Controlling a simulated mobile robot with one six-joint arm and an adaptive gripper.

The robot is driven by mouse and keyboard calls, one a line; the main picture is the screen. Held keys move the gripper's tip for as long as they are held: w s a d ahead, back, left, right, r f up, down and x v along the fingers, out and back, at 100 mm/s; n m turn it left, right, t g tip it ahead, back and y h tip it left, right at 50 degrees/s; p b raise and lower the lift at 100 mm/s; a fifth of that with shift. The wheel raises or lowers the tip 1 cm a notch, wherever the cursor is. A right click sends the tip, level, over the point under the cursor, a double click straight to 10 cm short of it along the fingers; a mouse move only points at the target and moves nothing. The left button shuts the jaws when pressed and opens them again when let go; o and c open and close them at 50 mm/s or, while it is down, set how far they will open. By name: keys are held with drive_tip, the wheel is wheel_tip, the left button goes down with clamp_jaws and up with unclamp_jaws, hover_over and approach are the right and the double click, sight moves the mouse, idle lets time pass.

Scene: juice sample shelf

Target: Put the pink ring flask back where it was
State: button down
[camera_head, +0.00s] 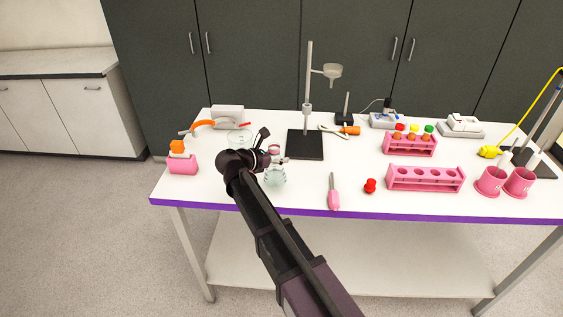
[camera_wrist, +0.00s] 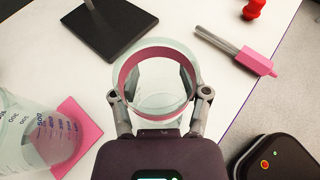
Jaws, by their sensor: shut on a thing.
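The pink ring flask (camera_head: 275,177) is clear glass with a pink ring around its neck, in front of the black stand base in the head view. My gripper (camera_head: 271,155) is shut on its neck. In the wrist view the pink ring (camera_wrist: 121,78) sits between the two fingers of my gripper (camera_wrist: 157,84), and the glass body shows through and beyond it. I cannot tell whether the flask's bottom touches the table. A pink square mat (camera_wrist: 88,122) lies at the left of the wrist view, partly behind a graduated glass beaker.
The graduated beaker (camera_wrist: 30,140) stands close on the left in the wrist view. The black stand (camera_head: 305,146) is behind the flask. A pink-handled tool (camera_head: 333,194) and red stopper (camera_head: 370,186) lie to the right.

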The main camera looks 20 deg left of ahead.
drive_tip(key=shift+w+d+f, duration=0.1)
drive_tip(key=shift+w+d, duration=0.1)
drive_tip(key=shift+w, duration=0.6)
drive_tip(key=f+b, duration=0.2)
drive_tip(key=w+f+b, duration=0.1)
drive_tip(key=shift+w+d+f+b, duration=0.1)
drive_tip(key=shift+d+f+b, duration=0.1)
drive_tip(key=shift+f+b, duration=0.2)
drive_tip(key=shift+r, duration=0.1)
drive_tip(key=shift+c, duration=0.2)
unclamp_jaws()
